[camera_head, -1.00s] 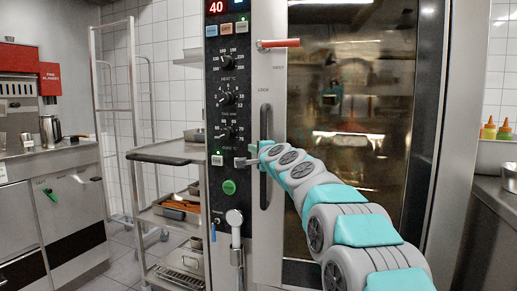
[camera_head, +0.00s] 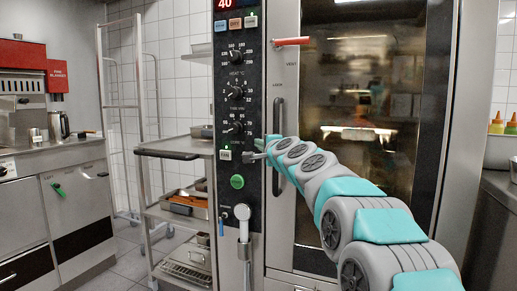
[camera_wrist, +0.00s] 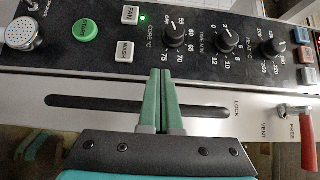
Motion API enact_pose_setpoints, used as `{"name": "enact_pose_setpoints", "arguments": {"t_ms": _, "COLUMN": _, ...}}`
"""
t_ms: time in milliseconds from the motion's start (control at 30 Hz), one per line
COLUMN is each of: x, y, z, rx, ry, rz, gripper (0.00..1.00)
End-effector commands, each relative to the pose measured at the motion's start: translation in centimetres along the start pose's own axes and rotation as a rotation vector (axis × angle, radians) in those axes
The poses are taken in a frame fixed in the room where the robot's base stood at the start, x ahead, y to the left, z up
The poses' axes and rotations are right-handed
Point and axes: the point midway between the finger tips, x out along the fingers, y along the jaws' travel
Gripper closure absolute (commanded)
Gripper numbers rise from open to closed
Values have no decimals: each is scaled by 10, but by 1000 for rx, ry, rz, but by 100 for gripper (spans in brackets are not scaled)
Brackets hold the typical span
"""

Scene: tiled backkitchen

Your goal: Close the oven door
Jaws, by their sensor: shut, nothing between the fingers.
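The oven door (camera_head: 425,110) has a large dark glass pane in a metal frame. In the head view it looks flush with the control panel (camera_head: 256,70); I cannot tell whether a narrow gap remains. Its long dark vertical handle (camera_head: 278,120) also shows in the wrist view (camera_wrist: 90,103). A red-tipped lever (camera_head: 292,41) sits near the door's top left.
A metal rack trolley (camera_head: 165,144) with trays stands left of the oven. A counter with drawers (camera_head: 75,195) is at the far left, with some tiled floor between. A counter with sauce bottles (camera_head: 496,125) is at the right.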

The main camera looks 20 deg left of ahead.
Motion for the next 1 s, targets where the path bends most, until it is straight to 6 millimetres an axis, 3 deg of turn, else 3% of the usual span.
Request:
{"name": "enact_pose_setpoints", "arguments": {"t_ms": 533, "x": -59, "y": 0, "z": 54, "rx": -1, "ry": -3, "rz": -2, "gripper": 100}}
{"name": "enact_pose_setpoints", "arguments": {"t_ms": 1000, "x": -77, "y": 4, "z": 62, "rx": -21, "ry": -6, "rz": 14, "gripper": 100}}
